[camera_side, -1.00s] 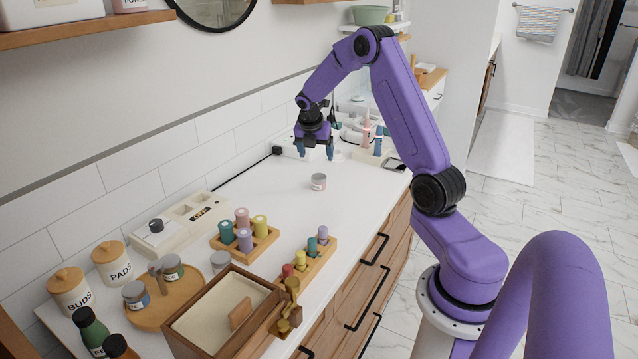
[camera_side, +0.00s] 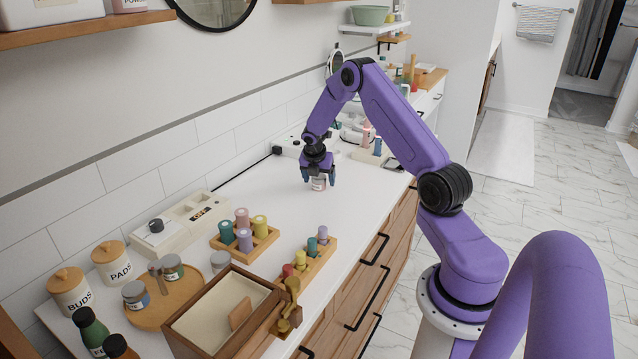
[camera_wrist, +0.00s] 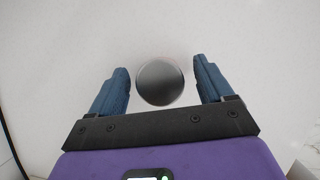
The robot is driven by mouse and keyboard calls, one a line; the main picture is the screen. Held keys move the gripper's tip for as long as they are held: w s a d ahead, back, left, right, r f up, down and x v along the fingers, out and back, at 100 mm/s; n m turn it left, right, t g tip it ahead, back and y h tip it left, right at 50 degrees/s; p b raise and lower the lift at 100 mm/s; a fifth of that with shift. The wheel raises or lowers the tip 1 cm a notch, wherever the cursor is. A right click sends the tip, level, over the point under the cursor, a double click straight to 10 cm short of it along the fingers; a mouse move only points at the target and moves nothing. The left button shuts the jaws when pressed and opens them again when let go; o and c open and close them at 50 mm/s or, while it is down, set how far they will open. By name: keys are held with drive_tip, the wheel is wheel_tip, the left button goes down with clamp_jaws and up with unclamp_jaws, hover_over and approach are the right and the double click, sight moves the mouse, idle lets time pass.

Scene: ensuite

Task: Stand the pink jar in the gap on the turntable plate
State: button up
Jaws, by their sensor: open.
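The pink jar (camera_side: 319,185), small with a grey lid, stands upright on the white counter. My gripper (camera_side: 319,180) is low over it, fingers pointing down and open, one on each side. In the wrist view the round grey lid (camera_wrist: 160,82) lies between the open fingers (camera_wrist: 163,80), with a gap on both sides. The turntable plate (camera_side: 172,306), a round wooden disc, is at the front left, well away from my gripper. Grey-lidded jars (camera_side: 135,294) (camera_side: 172,267) stand on it, with bare wood at its front right.
An open wooden box (camera_side: 213,320) stands right of the plate. BUDS and PADS canisters (camera_side: 70,291) (camera_side: 111,262) stand left. The middle counter is clear.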

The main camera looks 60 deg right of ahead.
drive_tip(key=shift+f, duration=0.1)
drive_tip(key=c, duration=1.1)
drive_tip(key=shift+c, duration=0.7)
